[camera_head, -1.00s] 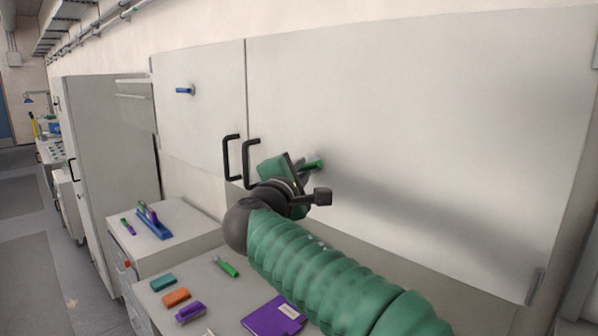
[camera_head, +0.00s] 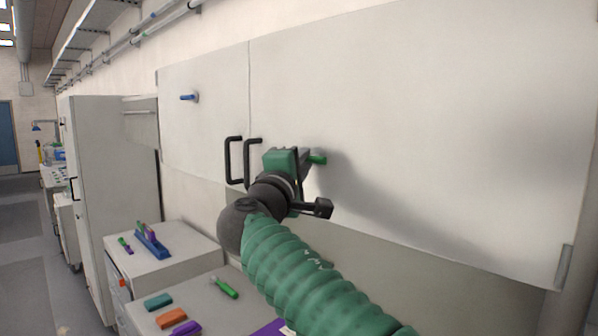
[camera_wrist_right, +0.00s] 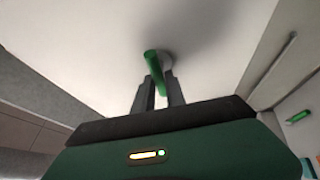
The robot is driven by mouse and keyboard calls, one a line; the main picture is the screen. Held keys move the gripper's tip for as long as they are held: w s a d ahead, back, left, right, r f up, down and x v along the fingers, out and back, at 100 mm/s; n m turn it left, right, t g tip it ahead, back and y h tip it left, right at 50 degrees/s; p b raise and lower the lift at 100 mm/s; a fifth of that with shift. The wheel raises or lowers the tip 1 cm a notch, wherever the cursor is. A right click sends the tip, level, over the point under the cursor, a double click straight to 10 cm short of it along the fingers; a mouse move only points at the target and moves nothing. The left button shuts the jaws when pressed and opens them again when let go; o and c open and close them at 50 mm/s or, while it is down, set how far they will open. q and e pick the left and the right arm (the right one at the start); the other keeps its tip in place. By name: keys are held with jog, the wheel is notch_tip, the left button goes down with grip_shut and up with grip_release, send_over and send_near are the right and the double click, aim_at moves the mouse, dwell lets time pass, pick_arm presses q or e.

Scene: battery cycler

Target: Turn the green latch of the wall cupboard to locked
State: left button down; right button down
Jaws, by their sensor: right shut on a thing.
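The green latch (camera_head: 318,159) is on the large right-hand door of the wall cupboard (camera_head: 430,120). In the head view only its right end shows, pointing right; my right gripper hides the rest. In the right wrist view the green latch (camera_wrist_right: 153,68) stands out from a round mount on the pale door. My right gripper (camera_wrist_right: 158,92) has its two dark fingers closed around the latch's near end. In the head view my right gripper (camera_head: 302,162) is up against the door beside the black handles. My left gripper is not in view.
Two black handles (camera_head: 234,160) stand out just left of my right gripper. A blue latch (camera_head: 189,97) is on the left door. Below are counters with a blue rack (camera_head: 150,242), a green marker (camera_head: 225,287) and teal and orange blocks (camera_head: 170,315).

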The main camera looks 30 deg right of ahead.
jog(key=shift+d+f, duration=0.15)
jog(key=c, duration=1.7)
grip_release()
jog(key=shift+o, duration=1.3)
jog(key=shift+s+d, duration=0.1)
jog(key=shift+s, duration=0.1)
jog(key=shift+o, duration=0.4)
jog(key=shift+d, duration=0.15)
jog(key=b+v, duration=0.5)
jog(key=v, duration=1.2)
jog(key=shift+b, duration=0.35)
